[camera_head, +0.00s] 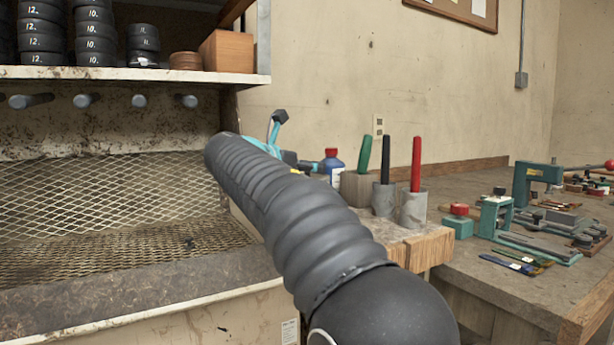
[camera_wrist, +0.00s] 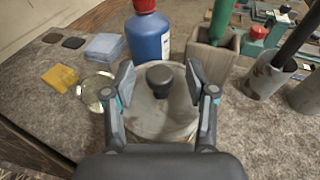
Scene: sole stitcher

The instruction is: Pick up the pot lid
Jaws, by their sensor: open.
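The pot lid (camera_wrist: 178,117) shows in the wrist view as a round pale-grey disc with a dark knob (camera_wrist: 160,78) on top. It sits on the worktop, on a pot whose body I cannot make out. My gripper (camera_wrist: 160,82) is open, with one finger on each side of the knob and no clear contact. In the head view my arm hides the lid, and only part of my gripper (camera_head: 277,122) shows beyond the arm.
A blue bottle with a red cap (camera_wrist: 146,38) stands just behind the lid. A block holder (camera_wrist: 210,55) with a green-handled tool is behind right, and a grey cup (camera_wrist: 264,76) is at right. A glass dish (camera_wrist: 96,90), yellow sponge (camera_wrist: 60,77) and blue cloths (camera_wrist: 104,47) lie left.

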